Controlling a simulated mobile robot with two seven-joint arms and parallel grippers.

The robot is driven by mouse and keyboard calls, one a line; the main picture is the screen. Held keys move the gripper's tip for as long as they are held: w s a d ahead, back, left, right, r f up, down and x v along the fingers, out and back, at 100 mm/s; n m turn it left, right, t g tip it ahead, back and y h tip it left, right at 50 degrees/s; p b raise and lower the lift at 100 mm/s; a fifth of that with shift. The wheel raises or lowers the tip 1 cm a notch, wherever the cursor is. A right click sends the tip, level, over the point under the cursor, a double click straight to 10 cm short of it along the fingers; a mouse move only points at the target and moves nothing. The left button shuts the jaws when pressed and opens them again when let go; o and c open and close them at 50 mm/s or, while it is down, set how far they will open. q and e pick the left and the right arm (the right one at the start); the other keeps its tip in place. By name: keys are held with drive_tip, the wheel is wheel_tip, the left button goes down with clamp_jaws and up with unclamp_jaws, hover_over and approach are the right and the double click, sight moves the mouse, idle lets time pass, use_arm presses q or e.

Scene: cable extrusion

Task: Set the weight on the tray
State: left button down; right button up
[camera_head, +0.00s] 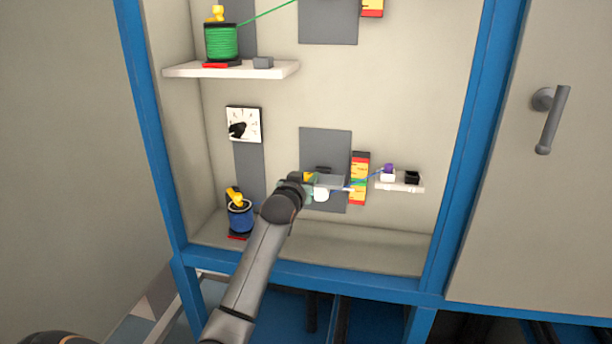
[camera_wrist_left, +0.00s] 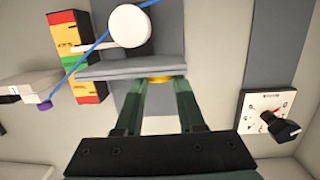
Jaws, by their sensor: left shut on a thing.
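My left gripper (camera_wrist_left: 163,84) has its two green fingers shut on a small yellow, rounded thing (camera_wrist_left: 160,79), which looks like the weight. Only a strip of it shows past the fingertips. It meets the edge of a flat grey ledge (camera_wrist_left: 125,70) in the wrist view, which looks like the tray; I cannot tell whether they touch. In the head view the left gripper (camera_head: 308,188) is in front of the dark grey panel, with a yellow bit (camera_head: 310,177) beside the grey tray (camera_head: 330,180). My right gripper is not in view.
A white roller (camera_wrist_left: 130,26) and a blue cable lie close to the tray. A red-yellow-green scale (camera_head: 360,165) and a small white shelf (camera_head: 400,187) are to the right. A dial (camera_head: 243,125) and blue spool (camera_head: 240,218) are left. A green spool (camera_head: 221,43) stands above.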

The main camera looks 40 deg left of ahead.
use_arm(q)
drive_tip(key=shift+c, duration=2.2)
unclamp_jaws()
drive_tip(key=shift+r, duration=0.1)
drive_tip(key=v, duration=0.3)
drive_tip(key=shift+s+d, duration=0.15)
drive_tip(key=shift+s, duration=0.1)
drive_tip(key=v, duration=0.9)
drive_tip(key=shift+p, duration=0.3)
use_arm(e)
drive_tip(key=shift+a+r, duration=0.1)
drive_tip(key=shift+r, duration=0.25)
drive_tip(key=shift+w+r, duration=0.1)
